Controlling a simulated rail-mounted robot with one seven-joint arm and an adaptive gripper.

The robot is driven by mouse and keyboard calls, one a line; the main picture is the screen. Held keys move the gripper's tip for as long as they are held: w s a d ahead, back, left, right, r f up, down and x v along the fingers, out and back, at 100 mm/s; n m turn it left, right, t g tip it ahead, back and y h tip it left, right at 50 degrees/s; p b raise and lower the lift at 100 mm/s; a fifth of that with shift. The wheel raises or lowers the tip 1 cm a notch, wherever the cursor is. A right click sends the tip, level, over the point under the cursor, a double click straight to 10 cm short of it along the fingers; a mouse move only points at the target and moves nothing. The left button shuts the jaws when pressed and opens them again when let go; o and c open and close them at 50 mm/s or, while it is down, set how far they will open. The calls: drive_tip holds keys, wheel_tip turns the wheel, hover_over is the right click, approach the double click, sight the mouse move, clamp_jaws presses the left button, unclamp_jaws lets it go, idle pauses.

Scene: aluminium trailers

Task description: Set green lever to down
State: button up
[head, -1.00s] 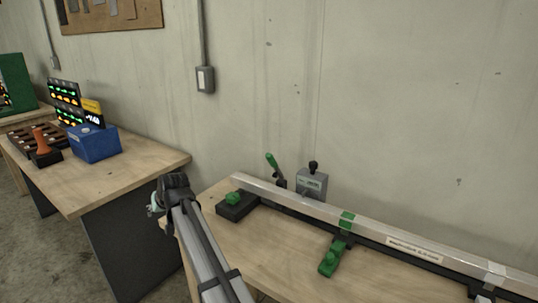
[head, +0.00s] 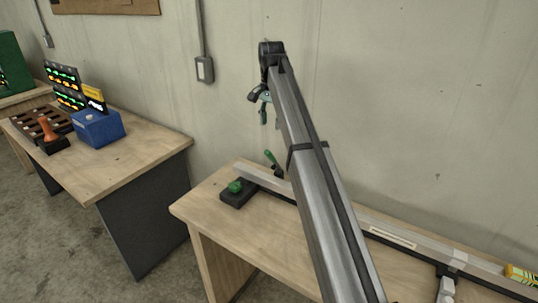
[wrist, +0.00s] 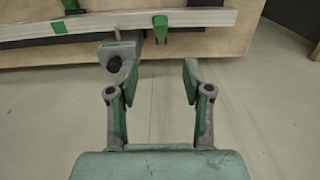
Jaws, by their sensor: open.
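The green lever (head: 271,157) stands behind the silver rail near the wall, its handle raised and tilted to the left. In the wrist view, a green piece that looks like the same lever (wrist: 160,22) shows at the rail's edge, beyond my fingertips. My gripper (head: 264,112) hangs in the air above the lever's area, apart from it. In the wrist view my gripper (wrist: 160,72) is open with nothing between its fingers.
A grey box (wrist: 120,48) with a black knob sits beside the lever, close to my left finger in the wrist view; my arm hides it in the head view. The silver rail (head: 390,227) runs along the workbench (head: 200,207).

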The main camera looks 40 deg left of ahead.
sight(271, 160)
wheel_tip(271, 160, down, 15)
drive_tip(key=p, duration=0.4)
drive_tip(key=shift+c, duration=0.4)
clamp_jaws()
